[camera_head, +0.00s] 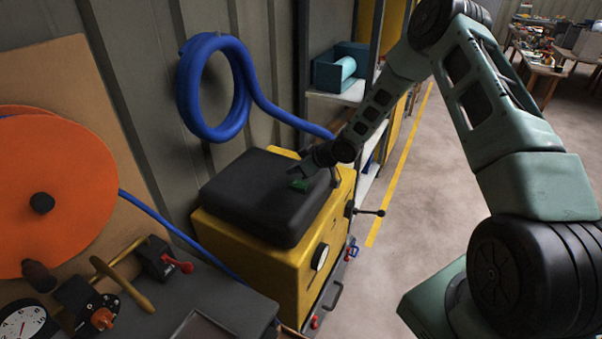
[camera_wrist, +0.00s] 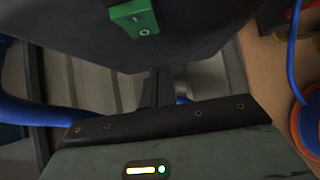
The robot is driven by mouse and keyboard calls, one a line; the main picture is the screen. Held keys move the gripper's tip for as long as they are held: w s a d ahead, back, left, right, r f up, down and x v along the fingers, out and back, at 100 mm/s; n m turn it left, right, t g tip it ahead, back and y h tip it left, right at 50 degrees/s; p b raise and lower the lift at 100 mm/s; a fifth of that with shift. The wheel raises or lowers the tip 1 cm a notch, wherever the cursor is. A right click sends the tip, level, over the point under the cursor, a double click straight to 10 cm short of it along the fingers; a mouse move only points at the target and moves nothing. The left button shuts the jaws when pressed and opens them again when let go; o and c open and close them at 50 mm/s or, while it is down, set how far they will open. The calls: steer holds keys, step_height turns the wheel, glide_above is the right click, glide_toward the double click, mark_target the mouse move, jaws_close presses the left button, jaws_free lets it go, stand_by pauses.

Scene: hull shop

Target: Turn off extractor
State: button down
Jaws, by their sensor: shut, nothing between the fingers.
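The extractor is a yellow cabinet (camera_head: 262,262) with a thick black top (camera_head: 262,196), standing against the ribbed wall. A green rocker switch (camera_head: 300,185) sits on the black top near its right side. In the wrist view the switch (camera_wrist: 133,18) is at the upper edge, with a line mark and a round mark on its face. My gripper (camera_head: 297,174) is right by the switch in the head view. In the wrist view its dark fingers (camera_wrist: 156,78) are shut and empty, below and apart from the switch in the picture. Whether the tips touch the black top cannot be told.
A blue hose (camera_head: 237,88) hangs coiled on the wall behind. A bench with an orange disc (camera_head: 55,190), a gauge (camera_head: 22,325) and red-handled valves stands at the left. Shelves (camera_head: 338,92) stand behind.

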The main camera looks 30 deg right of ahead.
steer(key=s+d+r+b, duration=0.2)
steer(key=s+r, duration=0.3)
steer(key=r, duration=0.4)
steer(key=shift+d, duration=0.65)
steer(key=s+a+g+h+b, duration=0.2)
steer(key=s+a+b, duration=0.1)
steer(key=s+a, duration=0.3)
steer(key=s+a+g+h+b, duration=0.15)
steer(key=s+a, duration=0.25)
steer(key=a, duration=0.5)
steer(key=s+a+g+b, duration=0.2)
steer(key=s+a+b, duration=0.1)
steer(key=s, duration=1)
steer(key=s+a+n+g+h+b, duration=0.1)
steer(key=s+a, duration=0.3)
steer(key=s, duration=1)
steer(key=shift+s+a+r+g+b, duration=0.3)
steer(key=shift+a+r+g+b, duration=0.1)
steer(key=shift+g+b, duration=0.5)
